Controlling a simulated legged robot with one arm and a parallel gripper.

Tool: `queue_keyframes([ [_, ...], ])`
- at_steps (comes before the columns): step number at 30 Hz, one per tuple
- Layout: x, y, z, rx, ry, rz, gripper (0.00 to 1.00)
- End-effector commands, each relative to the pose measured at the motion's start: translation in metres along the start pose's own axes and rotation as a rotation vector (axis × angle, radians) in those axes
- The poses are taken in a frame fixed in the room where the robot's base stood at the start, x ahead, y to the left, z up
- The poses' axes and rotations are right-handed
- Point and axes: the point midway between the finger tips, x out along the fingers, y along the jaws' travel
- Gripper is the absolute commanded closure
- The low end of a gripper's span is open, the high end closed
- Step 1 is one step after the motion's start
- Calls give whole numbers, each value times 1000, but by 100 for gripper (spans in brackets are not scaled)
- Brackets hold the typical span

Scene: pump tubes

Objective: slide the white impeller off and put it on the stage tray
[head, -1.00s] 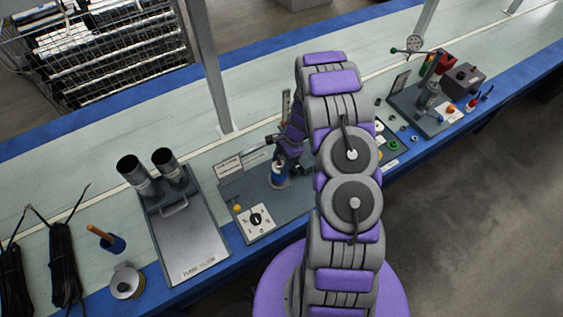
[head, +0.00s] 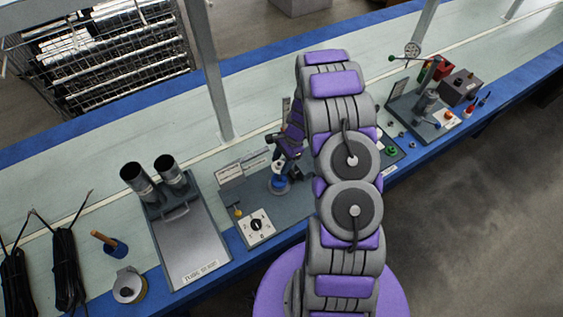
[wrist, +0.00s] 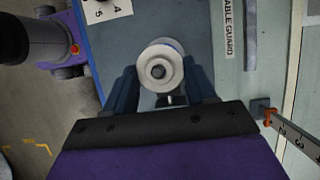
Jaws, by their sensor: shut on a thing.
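The white impeller (wrist: 160,68) is a round white piece with a grey centre in the wrist view. My gripper (wrist: 161,72) has one dark blue jaw on each side of it and is shut on it. In the head view my gripper (head: 279,155) is low over the pump station, and the impeller shows small and white (head: 278,167) just above a blue base (head: 279,184). I cannot tell whether the impeller still sits on its shaft. The stage tray cannot be identified for certain; my arm hides part of the bench.
The grey station plate (head: 295,203) carries a white dial panel (head: 257,226) and small label signs (head: 231,173). Two dark cylinders (head: 154,178) stand on a metal plate to the left. A board with small parts (head: 392,150) is partly behind my arm. A post (head: 212,80) rises behind.

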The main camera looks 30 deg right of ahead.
Motion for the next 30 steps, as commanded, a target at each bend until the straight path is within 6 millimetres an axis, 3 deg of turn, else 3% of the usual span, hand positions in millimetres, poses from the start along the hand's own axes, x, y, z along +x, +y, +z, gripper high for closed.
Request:
queue_keyframes([
  [30, -44, 0, 18, 0, 1, -1, 88],
])
